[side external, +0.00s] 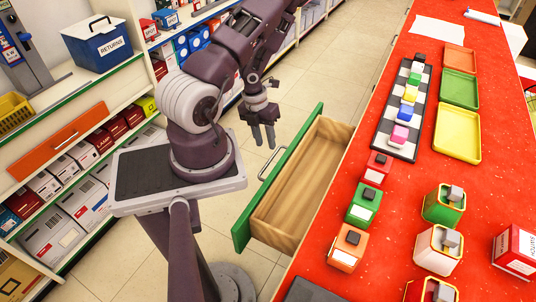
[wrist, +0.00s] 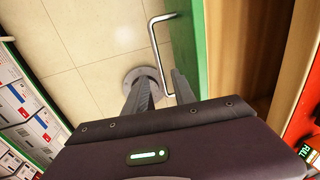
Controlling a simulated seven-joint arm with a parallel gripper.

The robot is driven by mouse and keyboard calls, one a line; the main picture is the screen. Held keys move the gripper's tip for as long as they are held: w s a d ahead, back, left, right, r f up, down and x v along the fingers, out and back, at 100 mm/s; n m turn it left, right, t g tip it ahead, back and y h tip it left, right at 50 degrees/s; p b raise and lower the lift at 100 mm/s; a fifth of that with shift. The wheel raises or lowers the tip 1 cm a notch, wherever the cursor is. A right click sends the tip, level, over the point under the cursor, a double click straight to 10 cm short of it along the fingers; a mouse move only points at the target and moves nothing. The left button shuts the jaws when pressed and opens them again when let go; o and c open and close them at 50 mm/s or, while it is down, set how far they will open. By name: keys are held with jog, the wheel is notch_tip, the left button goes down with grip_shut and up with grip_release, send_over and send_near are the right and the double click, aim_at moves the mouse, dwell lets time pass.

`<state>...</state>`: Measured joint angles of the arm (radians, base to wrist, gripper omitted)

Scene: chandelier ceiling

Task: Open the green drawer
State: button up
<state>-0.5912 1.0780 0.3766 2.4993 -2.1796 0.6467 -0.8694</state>
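The green drawer (side external: 300,178) is pulled well out from the red-topped counter. Its green front shows on the left and its wooden inside looks empty. A silver bar handle (side external: 268,160) is on the drawer front. My gripper (side external: 264,142) is near the far end of the handle, pointing down, with its two fingers apart. In the wrist view my gripper (wrist: 164,78) is open, and the handle (wrist: 155,50) appears in line with the gap between the fingertips. I cannot tell whether a finger touches it. The drawer front's green edge (wrist: 187,45) is just right of the fingers.
The counter (side external: 350,120) carries a checkered tray (side external: 381,135), coloured trays (side external: 457,133) and several small boxes. Shelves with boxes and a blue returns bin (side external: 104,47) stand on the left. Tiled floor (side external: 315,85) is clear beyond the drawer.

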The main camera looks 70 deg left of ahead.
jog(key=f, duration=0.6)
jog(key=shift+w+d+f, duration=0.25)
jog(key=shift+w+d, duration=0.15)
jog(key=shift+c, duration=0.4)
grip_shut()
dwell(0.5)
